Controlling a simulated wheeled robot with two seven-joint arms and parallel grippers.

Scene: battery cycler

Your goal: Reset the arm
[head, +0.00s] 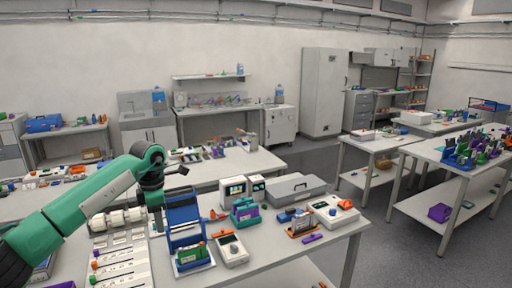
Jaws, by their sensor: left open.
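My left arm, green with black joints, comes in from the left over the near table (285,262). Its wrist bends down near a white row of cylinders, and the left gripper (157,220) hangs between this row and a blue rack. The gripper is small and dark here; I see nothing held in it. I cannot tell whether it touches the things beside it. My right gripper is not in view.
Close by stand the blue rack (183,212), the white cylinder row (118,219), a white meter (231,250) and a grey case (295,189). A second bench with small items lies behind. Grey floor (400,245) is open at the right, before another table (478,168).

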